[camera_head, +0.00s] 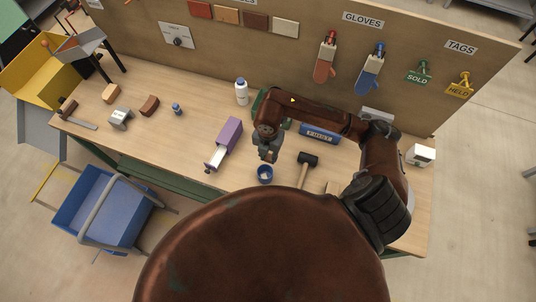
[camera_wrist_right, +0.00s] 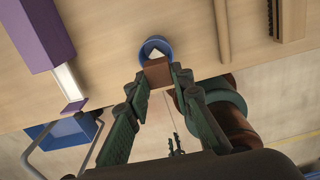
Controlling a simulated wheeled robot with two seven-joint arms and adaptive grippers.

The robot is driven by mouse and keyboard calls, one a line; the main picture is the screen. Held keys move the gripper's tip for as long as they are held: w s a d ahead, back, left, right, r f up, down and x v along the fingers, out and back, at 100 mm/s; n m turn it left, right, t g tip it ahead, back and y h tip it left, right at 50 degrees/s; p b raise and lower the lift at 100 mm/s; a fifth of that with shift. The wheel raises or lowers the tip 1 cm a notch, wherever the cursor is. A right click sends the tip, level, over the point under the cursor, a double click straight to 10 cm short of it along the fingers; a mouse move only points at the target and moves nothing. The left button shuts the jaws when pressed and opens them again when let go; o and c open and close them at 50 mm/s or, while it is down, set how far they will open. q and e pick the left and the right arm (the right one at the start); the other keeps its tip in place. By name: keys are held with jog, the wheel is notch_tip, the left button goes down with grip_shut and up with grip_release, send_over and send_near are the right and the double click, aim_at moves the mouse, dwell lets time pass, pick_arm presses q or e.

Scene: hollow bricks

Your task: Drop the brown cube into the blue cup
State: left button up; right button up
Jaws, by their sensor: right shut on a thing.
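The small blue cup (camera_head: 265,174) stands on the table near its front edge; it also shows in the wrist view (camera_wrist_right: 144,54), with something pale inside it. My right gripper (camera_head: 268,155) is just behind the cup in the head view, pointing down. In the wrist view my right gripper (camera_wrist_right: 157,82) is shut on the brown cube (camera_wrist_right: 157,74), which sits between its fingertips. The cube overlaps the cup's near rim in that view; I cannot tell its height above the cup. My left gripper is not in view.
A purple box (camera_head: 230,134) with a pale end lies left of the cup. A black-headed mallet (camera_head: 307,160) lies to the right. A white bottle (camera_head: 241,92) stands behind. A blue cart (camera_head: 103,207) stands on the floor in front of the table.

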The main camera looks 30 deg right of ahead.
notch_tip(320, 180, down, 6)
jog(key=b, duration=0.4)
jog(key=o, duration=1.1)
notch_tip(320, 180, up, 12)
send_over(268, 158)
jog(key=shift+d, duration=0.1)
dwell(0.4)
